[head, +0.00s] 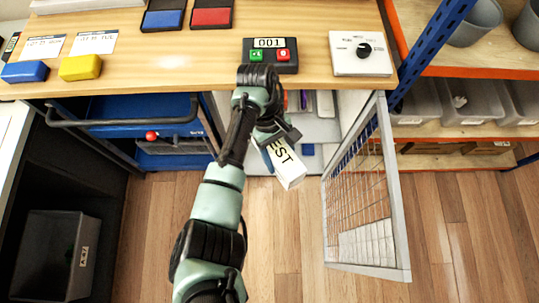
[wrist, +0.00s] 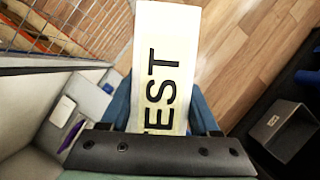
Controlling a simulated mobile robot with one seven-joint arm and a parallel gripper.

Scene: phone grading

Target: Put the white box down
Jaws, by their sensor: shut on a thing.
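The white box (head: 286,166), with black lettering ending in "EST", hangs tilted below the edge of the wooden counter, in front of the open cabinet. My gripper (head: 274,152) is shut on it. In the wrist view the box (wrist: 166,48) sticks out between the two blue fingers of my gripper (wrist: 162,108), and its near end is hidden behind the dark bar of the gripper. The box is clear of the floor and the counter.
A wire-mesh door (head: 362,205) stands open just right of the box. The cabinet (head: 322,131) behind holds several items. The counter (head: 190,50) carries a counter device (head: 270,55), a white knob box (head: 360,54) and pads. A blue drawer (head: 135,108) is at left. The floor (head: 285,235) below is clear.

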